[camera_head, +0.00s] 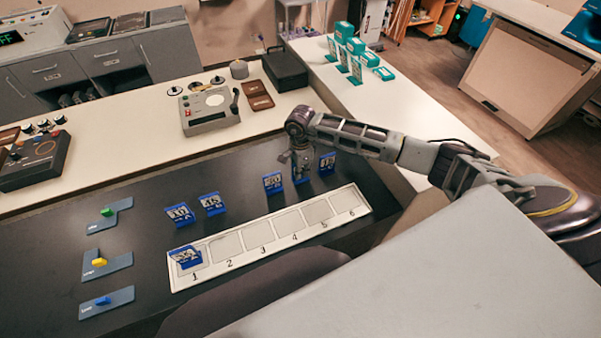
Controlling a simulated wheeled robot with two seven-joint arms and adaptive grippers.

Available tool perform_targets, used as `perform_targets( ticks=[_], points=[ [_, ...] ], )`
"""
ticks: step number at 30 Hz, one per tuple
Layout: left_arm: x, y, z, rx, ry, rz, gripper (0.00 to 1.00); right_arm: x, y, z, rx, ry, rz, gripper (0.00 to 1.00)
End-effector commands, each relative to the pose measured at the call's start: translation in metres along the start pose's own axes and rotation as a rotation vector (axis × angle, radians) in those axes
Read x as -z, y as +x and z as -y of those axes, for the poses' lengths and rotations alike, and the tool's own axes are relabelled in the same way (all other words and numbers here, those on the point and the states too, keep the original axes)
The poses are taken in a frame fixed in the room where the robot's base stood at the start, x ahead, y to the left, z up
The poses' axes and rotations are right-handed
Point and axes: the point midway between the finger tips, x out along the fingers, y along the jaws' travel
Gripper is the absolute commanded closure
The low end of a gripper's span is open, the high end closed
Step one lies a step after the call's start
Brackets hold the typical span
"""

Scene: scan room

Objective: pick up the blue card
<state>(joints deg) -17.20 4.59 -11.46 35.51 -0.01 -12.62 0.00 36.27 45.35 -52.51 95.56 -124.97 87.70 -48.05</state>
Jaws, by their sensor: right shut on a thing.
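Several blue cards with dark printed faces stand on the black table. Two stand at the left, one (180,215) and another (211,204) beside it. One more blue card (272,183) stands left of my right gripper, and another (327,164) stands right of it. A blue card (186,257) is on slot 1 of the white numbered strip (239,260). My right gripper (301,171) points down behind slots 4 and 5, shut on a blue card (301,180) mostly hidden by the fingers. I cannot tell whether this card touches the table. My left gripper is out of view.
Slots 2 to 6 look empty. Label plates with a green (106,212), a yellow (99,262) and a blue piece (102,300) lie at the left. A grey device (208,110) stands on the white counter behind. Teal boxes (344,31) stand at the back.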

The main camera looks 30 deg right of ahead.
Motion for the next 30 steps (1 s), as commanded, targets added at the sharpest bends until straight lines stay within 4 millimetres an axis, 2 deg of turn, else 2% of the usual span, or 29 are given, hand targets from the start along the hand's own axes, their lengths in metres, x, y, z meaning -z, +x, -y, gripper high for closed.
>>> perform_targets(
  ticks=[18, 24, 30],
  points=[
    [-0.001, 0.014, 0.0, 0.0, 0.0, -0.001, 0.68, 0.0, -0.079, 0.001, 0.002, 0.0, -0.001, 1.0],
    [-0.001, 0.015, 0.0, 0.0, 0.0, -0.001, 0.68, 0.0, -0.091, 0.0, 0.002, 0.0, 0.0, 1.0],
    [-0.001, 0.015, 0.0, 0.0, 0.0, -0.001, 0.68, 0.0, -0.093, 0.0, 0.001, 0.0, -0.001, 1.0]
  ],
)
